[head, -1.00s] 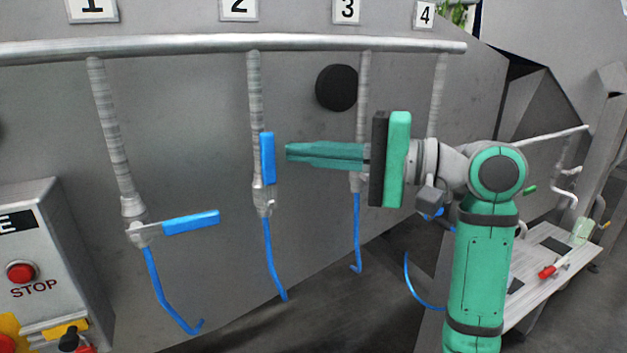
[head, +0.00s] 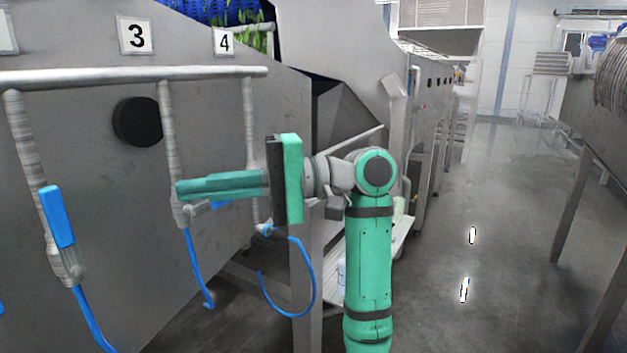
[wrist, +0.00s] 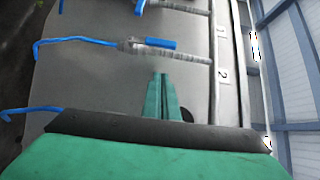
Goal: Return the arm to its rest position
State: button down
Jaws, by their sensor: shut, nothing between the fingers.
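My gripper (head: 184,189) is green, with its fingers together and nothing between them. In the head view it points left, in front of the grey machine panel and overlapping the pipe under label 3. I cannot tell whether it touches that pipe. My arm is bent at the elbow and stands right of the panel. In the wrist view the closed fingers (wrist: 160,78) point up toward the panel, clear of the blue valve handle (wrist: 152,43) above them.
The blue handle (head: 58,216) at left stands nearly upright on its pipe. A horizontal pipe (head: 130,76) runs along the panel top. A blue hose (head: 312,290) curls beside my arm. A white bench (head: 400,238) is partly hidden behind my arm. Open floor (head: 500,200) lies to the right.

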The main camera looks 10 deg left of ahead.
jog(key=w+f+m+t+y, duration=0.2)
jog(key=w+f+m+t, duration=0.4)
jog(key=f, duration=0.6)
jog(key=w+f+m+t+y, duration=0.1)
jog(key=w+f+m+t, duration=0.2)
jog(key=w+f+t, duration=0.7)
jog(key=s+d+f+m+t+h, duration=0.2)
jog(key=d+f+m+t+h, duration=0.15)
jog(key=f, duration=0.95)
jog(key=s+d+f+m+t+h, duration=0.2)
jog(key=d+f+h, duration=0.15)
jog(key=f, duration=1.05)
jog(key=s+d+f+t+h, duration=0.1)
jog(key=s+d+f+h, duration=0.3)
jog(key=s+d+f, duration=0.4)
jog(key=s+d+f+h, duration=0.45)
jog(key=s+f, duration=0.25)
jog(key=s, duration=0.3)
jog(key=s+d+r+n+h, duration=0.2)
jog(key=s+r+n, duration=0.1)
jog(key=s, duration=0.8)
jog(key=s+d+r+n+h, duration=0.1)
jog(key=s+d+r+n, duration=0.2)
jog(key=s, duration=0.9)
jog(key=n, duration=0.3)
jog(key=shift+s+d+r+h, duration=0.15)
jog(key=shift+r+h, duration=0.05)
jog(key=shift+h, duration=0.15)
